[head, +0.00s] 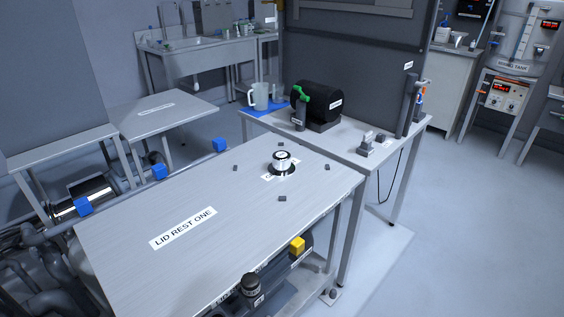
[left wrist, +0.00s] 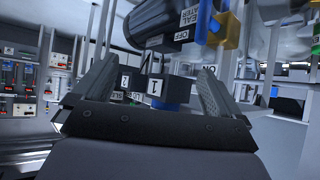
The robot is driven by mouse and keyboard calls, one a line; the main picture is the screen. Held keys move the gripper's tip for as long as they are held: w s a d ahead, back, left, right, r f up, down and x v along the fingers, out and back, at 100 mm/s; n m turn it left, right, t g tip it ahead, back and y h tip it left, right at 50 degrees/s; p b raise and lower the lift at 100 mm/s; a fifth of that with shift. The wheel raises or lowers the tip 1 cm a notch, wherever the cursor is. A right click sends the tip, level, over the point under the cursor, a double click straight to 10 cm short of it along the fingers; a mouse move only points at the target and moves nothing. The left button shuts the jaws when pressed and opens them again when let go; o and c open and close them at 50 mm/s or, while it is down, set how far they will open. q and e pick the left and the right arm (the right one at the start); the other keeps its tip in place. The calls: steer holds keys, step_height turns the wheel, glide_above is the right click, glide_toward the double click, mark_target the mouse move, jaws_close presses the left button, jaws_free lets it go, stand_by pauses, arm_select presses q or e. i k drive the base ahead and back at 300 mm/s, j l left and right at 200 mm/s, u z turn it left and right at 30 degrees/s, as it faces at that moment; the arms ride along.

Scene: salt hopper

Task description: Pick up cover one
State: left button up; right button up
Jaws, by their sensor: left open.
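A silver knob with a black round base (head: 282,162) stands upright on the grey table top, towards its far right end. It sits over a white label that it partly hides; only a first letter like "C" shows. I take it to be the handle of cover one, but the cover's outline is not clear. Several small dark blocks lie around it. My left gripper (left wrist: 157,74) shows only in the left wrist view, with its fingers apart and nothing held between them. The knob is not recognisable in that view. My right gripper is in neither view.
The near table top, labelled "LID REST ONE" (head: 184,228), is bare there. A bench behind holds a black motor-like cylinder (head: 322,100) and a clear jug (head: 259,96). Blue blocks (head: 159,171) line the table's left side. The left wrist view shows a block marked "1" (left wrist: 155,87) beyond the fingers.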

mark_target(281, 166)
steer(key=k+l+u, duration=0.1)
steer(key=k, duration=0.25)
steer(key=i+l+u, duration=0.15)
steer(key=l, duration=0.3)
steer(key=i+l+u, duration=0.15)
steer(key=l, duration=0.3)
steer(key=i+l+u, duration=0.1)
steer(key=l, duration=0.35)
steer(key=i+l+u, duration=0.15)
steer(key=l, duration=0.35)
steer(key=i+l+u, duration=0.15)
steer(key=l, duration=0.35)
